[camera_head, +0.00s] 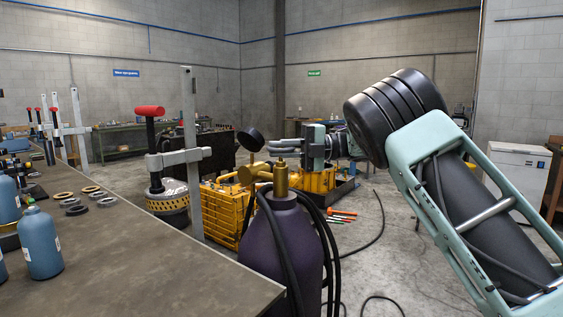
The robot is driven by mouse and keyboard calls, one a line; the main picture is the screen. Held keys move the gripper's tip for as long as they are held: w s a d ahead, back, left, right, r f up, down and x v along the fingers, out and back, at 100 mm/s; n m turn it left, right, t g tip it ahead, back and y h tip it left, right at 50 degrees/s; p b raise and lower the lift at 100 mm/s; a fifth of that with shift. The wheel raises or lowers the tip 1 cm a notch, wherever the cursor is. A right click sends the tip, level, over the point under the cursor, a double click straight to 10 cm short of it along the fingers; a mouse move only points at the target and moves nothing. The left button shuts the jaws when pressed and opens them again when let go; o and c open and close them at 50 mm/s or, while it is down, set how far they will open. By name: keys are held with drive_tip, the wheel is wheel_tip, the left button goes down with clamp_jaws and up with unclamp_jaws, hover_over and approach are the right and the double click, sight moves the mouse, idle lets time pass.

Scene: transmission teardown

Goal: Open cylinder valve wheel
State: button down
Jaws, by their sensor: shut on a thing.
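A dark purple gas cylinder (286,238) stands upright in the middle foreground, with a brass valve (281,178) on its top. A black round wheel (250,139) shows above and left of the valve, tilted. My gripper (270,147) reaches in from the right, just above the valve, with its fingers pointing left. The fingers are shut, and their tips meet the right edge of the black wheel. Whether the wheel is joined to the valve cannot be seen; the fingers cover part of that area.
Black hoses hang around the cylinder. A workbench (130,248) with blue bottles (41,243), rings and a red-handled press (150,150) fills the left. Yellow machinery (222,208) stands behind the cylinder. Tools (342,213) and hoses lie on the floor; the floor at right centre is mostly clear.

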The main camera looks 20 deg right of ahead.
drive_tip(key=shift+f+n+g+b, duration=0.1)
drive_tip(key=shift+n+g+b, duration=0.75)
drive_tip(key=shift+g, duration=0.35)
drive_tip(key=shift+a+g, duration=0.1)
drive_tip(key=shift+g, duration=0.2)
drive_tip(key=c, duration=1.5)
unclamp_jaws()
drive_tip(key=shift+a, duration=0.1)
drive_tip(key=shift+o, duration=0.2)
drive_tip(key=w+d, duration=0.1)
drive_tip(key=d, duration=1.6)
drive_tip(key=shift+d+b, duration=0.3)
drive_tip(key=shift+b, duration=0.15)
drive_tip(key=shift+w, duration=0.1)
